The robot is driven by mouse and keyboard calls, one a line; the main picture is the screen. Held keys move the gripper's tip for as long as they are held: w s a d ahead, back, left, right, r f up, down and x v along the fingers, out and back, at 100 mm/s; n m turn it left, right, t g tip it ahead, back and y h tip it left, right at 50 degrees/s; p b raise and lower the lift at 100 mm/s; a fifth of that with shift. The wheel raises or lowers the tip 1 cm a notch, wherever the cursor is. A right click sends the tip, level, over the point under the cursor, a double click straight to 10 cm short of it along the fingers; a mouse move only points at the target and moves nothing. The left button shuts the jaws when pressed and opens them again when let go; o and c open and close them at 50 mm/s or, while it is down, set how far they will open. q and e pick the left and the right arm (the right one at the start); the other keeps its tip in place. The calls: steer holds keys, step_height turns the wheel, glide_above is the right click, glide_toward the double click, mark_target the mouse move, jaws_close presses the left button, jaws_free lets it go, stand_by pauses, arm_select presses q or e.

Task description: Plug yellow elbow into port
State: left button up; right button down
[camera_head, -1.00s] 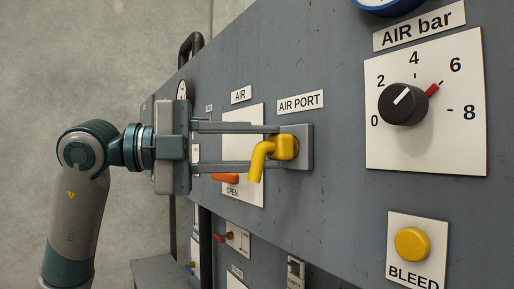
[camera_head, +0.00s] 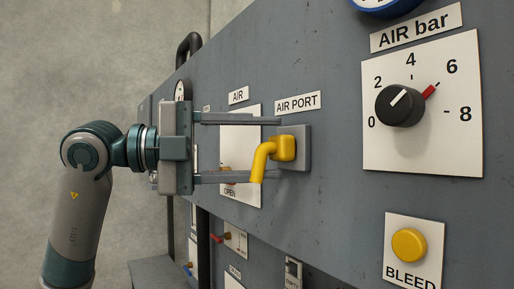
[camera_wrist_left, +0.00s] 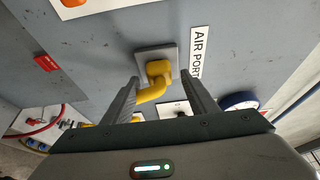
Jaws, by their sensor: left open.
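The yellow elbow (camera_head: 263,161) sits against the grey square port plate (camera_head: 303,152) beside the AIR PORT label (camera_head: 298,102). Its bent end hangs downward in the head view. The port hole is hidden behind the elbow, so I cannot tell how deep it sits. My left gripper (camera_head: 279,148) is open, one finger above the elbow and one below, with visible gaps to it. The left wrist view also shows the elbow (camera_wrist_left: 158,72) on the plate (camera_wrist_left: 147,51), between my spread fingers (camera_wrist_left: 159,77). My right gripper is not in view.
The panel carries a black AIR bar knob (camera_head: 400,105), a yellow BLEED button (camera_head: 409,245) and a white AIR plate (camera_head: 238,140) with an orange handle, partly behind my lower finger. The panel face between port and knob is clear.

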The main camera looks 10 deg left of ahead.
arm_select(q)
steer(key=shift+s+a+f+b, duration=0.1)
steer(key=shift+s+a+b, duration=0.05)
steer(key=shift+a+b, duration=0.2)
steer(key=b+v, duration=0.6)
steer(key=v, duration=1)
steer(key=shift+a, duration=0.35)
